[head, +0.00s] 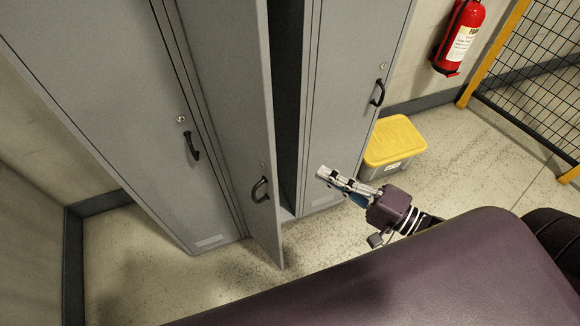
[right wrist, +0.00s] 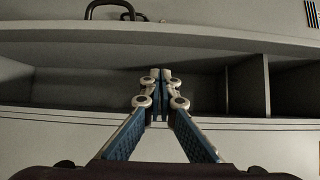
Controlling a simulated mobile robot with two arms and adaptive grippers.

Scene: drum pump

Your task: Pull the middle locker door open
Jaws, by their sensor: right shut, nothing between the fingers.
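The middle locker door (head: 232,95) is grey and stands partly open, swung out from the locker front. Its black handle (head: 260,190) is on the door's outer face; a dark handle (right wrist: 110,8) also shows at the top left of the right wrist view. A dark gap (head: 287,100) into the middle locker shows to the right of the door. My right gripper (head: 321,172) is shut and empty, to the right of the open door and in front of the right locker. In the right wrist view its fingertips (right wrist: 160,76) point toward the dark locker interior (right wrist: 195,88). My left gripper is out of view.
The left locker door (head: 110,75) and right locker door (head: 345,90) are closed, each with a black handle. A grey bin with a yellow lid (head: 394,140) stands on the floor beside the right locker. A red extinguisher (head: 458,35) and yellow-framed mesh fence (head: 535,80) are farther right.

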